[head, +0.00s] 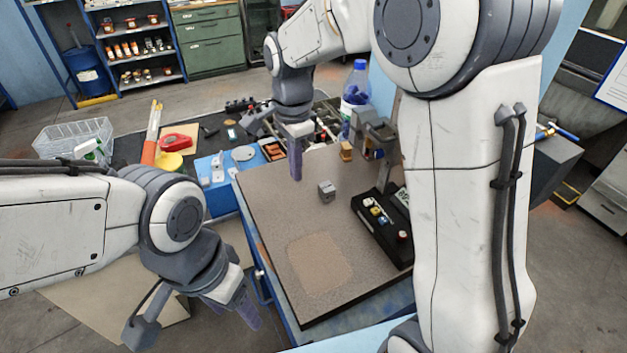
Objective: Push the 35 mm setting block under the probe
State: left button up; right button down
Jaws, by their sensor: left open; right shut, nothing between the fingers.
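A small grey block (326,192), which looks like the setting block, sits on the speckled bench mat; any size marking on it is too small to read. A grey device (372,132) that may carry the probe stands at the back right of the mat, partly hidden behind my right arm. A small brass-coloured block (346,151) is at its left side. My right gripper (296,177) is shut and empty, pointing down to the left of the grey block and apart from it. My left gripper (246,312) is open and empty, off the mat's left front edge.
A paler square patch (320,262) marks the clear front of the mat. A blue box (222,170) and a bottle (356,88) stand beyond it.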

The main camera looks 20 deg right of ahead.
aim_at(342, 191)
jog(key=shift+m, duration=0.6)
jog(key=f+p, duration=0.1)
jog(key=f, duration=0.2)
jog(key=f+p, duration=0.1)
jog(key=f, duration=0.2)
jog(key=w+d+f, duration=0.1)
jog(key=f, duration=0.3)
jog(key=shift+p, duration=0.4)
jog(key=d, duration=0.1)
jog(key=p, duration=0.1)
jog(key=d, duration=0.1)
jog(key=shift+w+d+r, duration=0.15)
jog(key=shift+w+d, duration=0.1)
jog(key=shift+d, duration=0.05)
jog(key=shift+w+d+p, duration=0.15)
jog(key=shift+d+p, duration=0.35)
jog(key=shift+d, duration=0.1)
jog(key=d, duration=0.3)
jog(key=w+d, duration=0.1)
jog(key=d, duration=0.3)
jog(key=shift+w, duration=0.2)
